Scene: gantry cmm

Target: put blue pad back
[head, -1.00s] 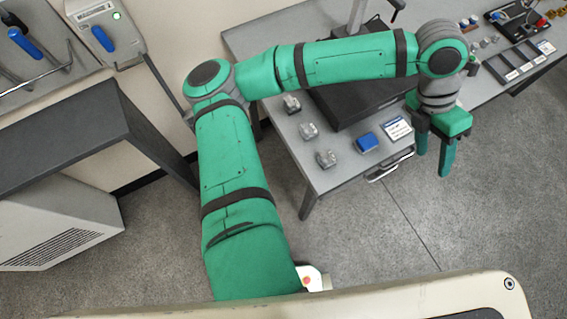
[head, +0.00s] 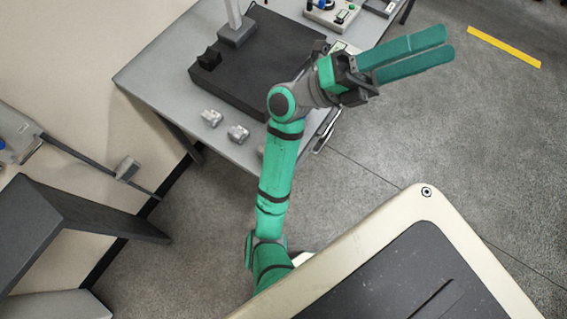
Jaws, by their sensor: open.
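The blue pad does not show now. My arm covers the front part of the grey table (head: 150,80), where the pad was seen before. My gripper (head: 449,42) is raised beyond the table's right edge, over the floor in the picture, pointing right. Its two green fingers are apart with a narrow gap and hold nothing.
A black slab (head: 225,83) with a grey post (head: 236,25) takes up much of the table. Two small grey blocks (head: 211,118) (head: 238,134) sit near the front edge. A control box (head: 332,13) stands at the back. Floor at right is open, with a yellow stripe (head: 503,46).

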